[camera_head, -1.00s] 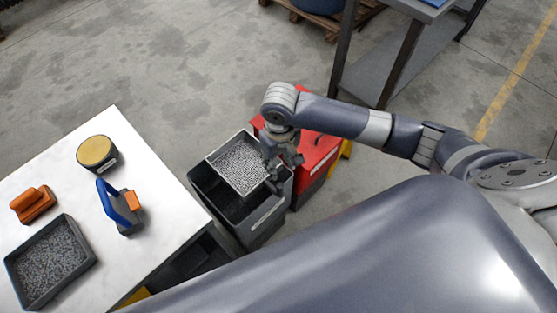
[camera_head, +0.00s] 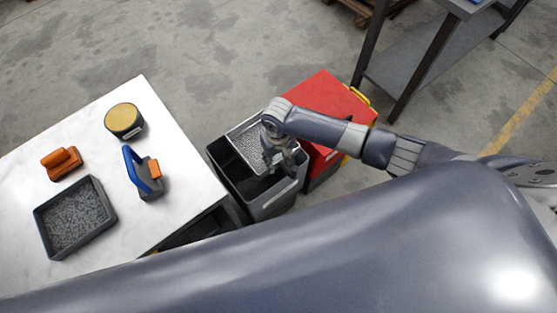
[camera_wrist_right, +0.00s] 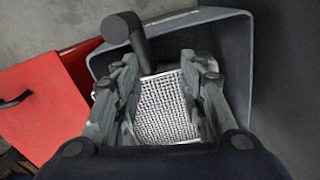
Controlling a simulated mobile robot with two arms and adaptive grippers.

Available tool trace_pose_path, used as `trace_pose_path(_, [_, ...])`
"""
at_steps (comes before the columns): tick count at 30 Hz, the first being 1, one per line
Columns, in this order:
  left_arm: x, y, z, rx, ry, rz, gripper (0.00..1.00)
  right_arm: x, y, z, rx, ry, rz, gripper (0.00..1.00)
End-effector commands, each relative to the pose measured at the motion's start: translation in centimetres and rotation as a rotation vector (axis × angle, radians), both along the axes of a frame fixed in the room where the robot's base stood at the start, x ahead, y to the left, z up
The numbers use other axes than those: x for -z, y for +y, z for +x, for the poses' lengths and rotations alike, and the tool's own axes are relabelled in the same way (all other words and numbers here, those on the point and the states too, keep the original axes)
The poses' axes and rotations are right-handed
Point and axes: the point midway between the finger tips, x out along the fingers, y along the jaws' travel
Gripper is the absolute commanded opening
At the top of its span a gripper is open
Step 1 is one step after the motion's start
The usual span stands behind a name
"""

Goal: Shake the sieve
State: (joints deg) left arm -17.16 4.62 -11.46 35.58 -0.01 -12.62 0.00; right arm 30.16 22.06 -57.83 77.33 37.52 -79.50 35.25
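The sieve (camera_head: 248,138), a pale mesh tray, sits at the top of a dark grey bin (camera_head: 224,171). My right gripper (camera_head: 277,166) is over the bin and hides the sieve's right part in the head view. In the right wrist view, the mesh (camera_wrist_right: 165,112) shows between the spread fingers of my right gripper (camera_wrist_right: 160,65). A dark round handle (camera_wrist_right: 126,32) stands up beside the left fingertip, and no grip on it shows. Whether the fingers touch the sieve is unclear. My left gripper is not in view.
A red box (camera_head: 325,100) stands right beside the bin. A white table (camera_head: 110,165) at left holds a grey tray of granules (camera_head: 75,218), a blue-handled tool (camera_head: 143,173), an orange-handled tool (camera_head: 62,162) and a yellow-topped tub (camera_head: 124,120). A grey workbench (camera_head: 425,65) is behind.

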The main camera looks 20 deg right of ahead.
Motion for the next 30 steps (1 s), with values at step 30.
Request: trace_pose_path(30, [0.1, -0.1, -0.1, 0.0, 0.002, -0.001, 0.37, 1.6, 0.0, 0.0, 0.0, -0.001, -0.001, 0.35])
